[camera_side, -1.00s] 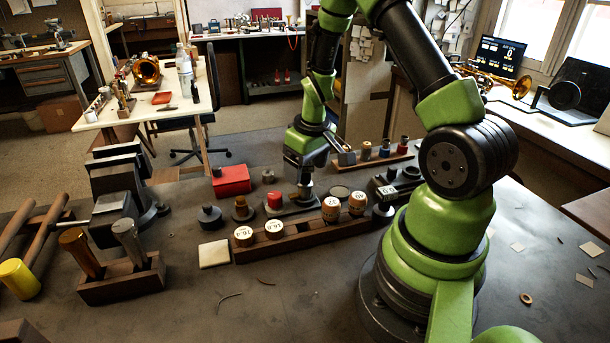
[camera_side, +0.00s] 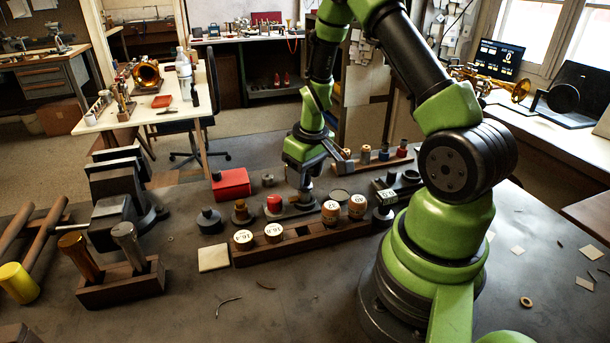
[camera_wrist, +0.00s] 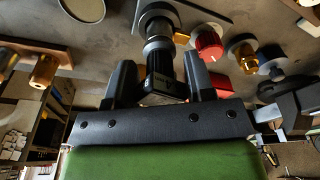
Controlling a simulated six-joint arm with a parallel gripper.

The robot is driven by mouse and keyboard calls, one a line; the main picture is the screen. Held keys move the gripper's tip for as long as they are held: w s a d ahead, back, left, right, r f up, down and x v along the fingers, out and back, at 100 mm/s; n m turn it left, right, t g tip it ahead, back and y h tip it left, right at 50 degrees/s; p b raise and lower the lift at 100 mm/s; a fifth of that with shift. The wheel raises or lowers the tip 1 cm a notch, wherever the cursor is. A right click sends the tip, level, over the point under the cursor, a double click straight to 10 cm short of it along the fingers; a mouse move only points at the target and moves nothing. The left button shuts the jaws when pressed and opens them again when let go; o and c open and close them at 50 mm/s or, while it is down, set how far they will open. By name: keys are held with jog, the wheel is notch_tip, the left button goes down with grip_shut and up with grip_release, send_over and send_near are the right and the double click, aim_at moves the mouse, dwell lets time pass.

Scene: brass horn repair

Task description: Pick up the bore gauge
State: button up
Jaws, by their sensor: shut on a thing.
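My gripper (camera_wrist: 157,62) points down over the middle of the bench, and it also shows in the side view (camera_side: 304,186). Its two dark fingers are shut on the bore gauge (camera_wrist: 161,82), a dark and silver cylinder with a black boxy head. In the wrist view the gauge's far end is at a round dark ring on the bench side. In the side view the gripper hides most of the gauge above a dark base plate (camera_side: 292,212). I cannot tell whether the gauge touches the plate.
A red-capped piece (camera_side: 274,204) stands close left of the gripper, with a brass piece (camera_side: 241,213) beyond. A wooden rack (camera_side: 290,247) with several numbered round tops lies in front. A red box (camera_side: 231,183) is behind left.

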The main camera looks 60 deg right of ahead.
notch_tip(320, 180, up, 9)
jog(key=shift+f, duration=0.2)
jog(key=shift+a+r, duration=0.1)
jog(key=shift+r, duration=0.15)
jog(key=shift+s+a+n, duration=0.1)
jog(key=shift+a+n, duration=0.25)
jog(key=shift+n, duration=0.35)
jog(key=s+a+f+n+y, duration=0.1)
jog(key=a+n, duration=0.3)
jog(key=n, duration=0.4)
jog(key=s+a+f+n+g+y, duration=0.1)
jog(key=s+a+f+n, duration=0.1)
jog(key=a+n, duration=0.3)
jog(key=s+n, duration=0.1)
jog(key=n, duration=0.3)
jog(key=shift+s, duration=0.1)
jog(key=shift+f, duration=2.45)
jog(key=shift+f, duration=0.2)
dwell(0.4)
